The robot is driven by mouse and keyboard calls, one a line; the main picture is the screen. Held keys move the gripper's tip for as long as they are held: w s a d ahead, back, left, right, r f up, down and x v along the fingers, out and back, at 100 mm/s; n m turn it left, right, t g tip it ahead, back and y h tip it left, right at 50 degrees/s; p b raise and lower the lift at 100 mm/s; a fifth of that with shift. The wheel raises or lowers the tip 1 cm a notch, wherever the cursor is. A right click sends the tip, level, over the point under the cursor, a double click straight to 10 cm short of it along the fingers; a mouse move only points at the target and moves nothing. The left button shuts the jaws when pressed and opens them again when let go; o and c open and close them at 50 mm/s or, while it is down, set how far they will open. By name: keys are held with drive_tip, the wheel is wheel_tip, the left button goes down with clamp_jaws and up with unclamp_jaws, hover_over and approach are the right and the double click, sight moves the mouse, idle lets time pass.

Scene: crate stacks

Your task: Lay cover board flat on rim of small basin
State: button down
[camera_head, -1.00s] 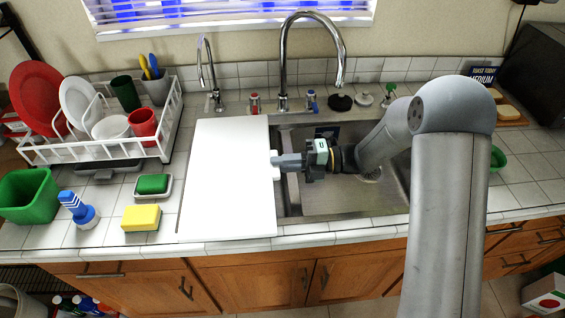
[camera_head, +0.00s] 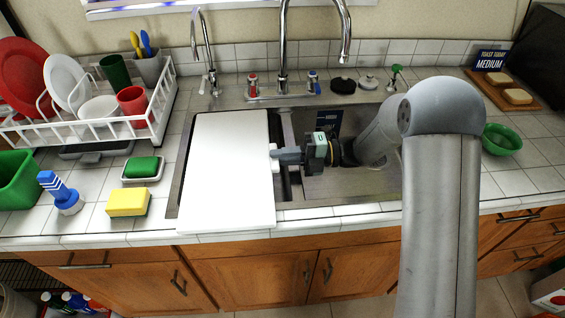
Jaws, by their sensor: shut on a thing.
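The white cover board (camera_head: 228,172) lies over the small basin (camera_head: 175,180), which is the left bowl of the sink. It looks nearly flat and hides almost all of the basin; its front edge reaches over the counter's front tiles. Part of the metal rim shows along its left side and at the back. I cannot tell whether the board touches the rim all round. My gripper (camera_head: 277,157) is shut on the white handle at the board's right edge, coming in from the right over the large basin.
The large basin (camera_head: 330,187) is open to the right. Two faucets, with the tall one (camera_head: 283,60) in the middle, stand behind. A dish rack (camera_head: 95,128), yellow sponge (camera_head: 128,202), green sponge (camera_head: 142,167) and blue-white brush (camera_head: 60,193) stand left of the board.

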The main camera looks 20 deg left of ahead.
drive_tip(key=shift+w+a+f+b, duration=0.2)
drive_tip(key=shift+w+a+b, duration=0.2)
drive_tip(key=shift+w, duration=0.45)
drive_tip(key=shift+w+a+f+b, duration=0.2)
drive_tip(key=shift+w+a, duration=0.25)
drive_tip(key=shift+w, duration=0.45)
drive_tip(key=shift+w+a+f+b, duration=0.15)
drive_tip(key=shift+w+a+b, duration=0.25)
drive_tip(key=shift+w, duration=0.45)
drive_tip(key=c, duration=1.3)
unclamp_jaws()
drive_tip(key=shift+f, duration=0.1)
drive_tip(key=shift+f, duration=0.1)
drive_tip(key=shift+d, duration=0.15)
